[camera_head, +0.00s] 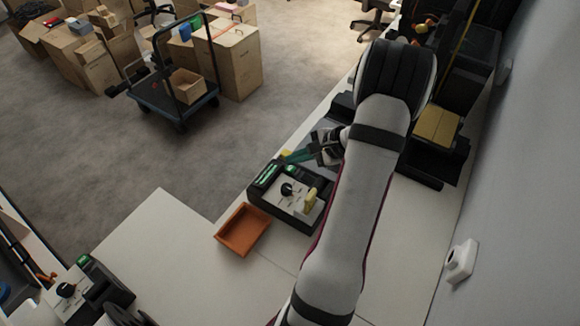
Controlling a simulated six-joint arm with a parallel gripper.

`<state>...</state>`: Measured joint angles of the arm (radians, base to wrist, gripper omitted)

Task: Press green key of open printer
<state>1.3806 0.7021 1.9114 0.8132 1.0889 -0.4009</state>
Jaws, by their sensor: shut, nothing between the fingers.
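A dark printer-like device (258,196) with a pale top panel stands on the white counter in the middle. It has a lit green strip (267,174), a second small green spot (292,170), a black knob and a yellow lever. A similar device (110,289) at the bottom left has a green spot (83,260). I cannot tell for certain which one counts as open. My gripper (290,158) is shut and empty, pointing left just behind the middle device's far edge. Whether it touches anything is unclear. My arm hides part of the counter right of the device.
An orange tray (228,244) sits directly in front of the middle device. A black machine with a yellow pad (436,125) stands to the right, near the wall. The counter at lower left (160,250) is clear. Cartons and a trolley (160,105) stand on the floor beyond.

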